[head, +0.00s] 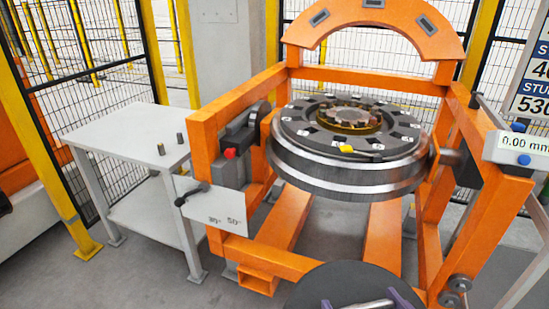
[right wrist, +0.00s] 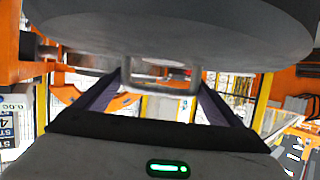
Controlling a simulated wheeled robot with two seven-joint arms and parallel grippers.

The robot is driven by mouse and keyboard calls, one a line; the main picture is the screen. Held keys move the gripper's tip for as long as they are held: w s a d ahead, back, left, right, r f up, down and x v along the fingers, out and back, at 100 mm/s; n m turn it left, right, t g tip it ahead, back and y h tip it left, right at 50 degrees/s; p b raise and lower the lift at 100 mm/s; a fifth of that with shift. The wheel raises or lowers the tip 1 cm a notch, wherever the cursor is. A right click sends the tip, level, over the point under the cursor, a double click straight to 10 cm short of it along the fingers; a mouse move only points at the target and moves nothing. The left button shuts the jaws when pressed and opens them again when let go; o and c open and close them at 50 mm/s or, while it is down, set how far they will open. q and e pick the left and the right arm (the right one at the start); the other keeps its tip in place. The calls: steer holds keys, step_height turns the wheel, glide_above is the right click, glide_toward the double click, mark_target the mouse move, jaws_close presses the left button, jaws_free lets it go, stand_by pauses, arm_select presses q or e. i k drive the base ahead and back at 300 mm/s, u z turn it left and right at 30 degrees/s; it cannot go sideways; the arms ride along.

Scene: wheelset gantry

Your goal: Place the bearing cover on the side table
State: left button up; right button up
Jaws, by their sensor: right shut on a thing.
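The bearing cover (head: 350,279) is a dark grey round disc at the bottom of the head view, cut off by the frame edge. It also fills the top of the right wrist view (right wrist: 170,35). My right gripper (head: 365,301) has purple fingers and is shut on the cover, at a metal bar-like handle (right wrist: 160,84) on its face. The side table (head: 110,131) is light grey, with a lower shelf, and stands left of the orange gantry. The cover is well to the right of and nearer than the table. My left gripper is not seen.
Two small dark pegs (head: 161,149) stand on the table; the rest of its top is clear. The orange gantry frame (head: 205,135) holds a large dark wheel hub (head: 345,165) close beyond the cover. A yellow-posted mesh fence (head: 120,50) runs behind the table.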

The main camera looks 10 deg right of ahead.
mark_target(134, 132)
steer(key=u, duration=0.85)
steer(key=i, duration=1.35)
steer(key=u, duration=0.65)
steer(key=i, duration=2)
steer(key=z, duration=0.8)
steer(key=i, duration=0.35)
steer(key=z, duration=0.05)
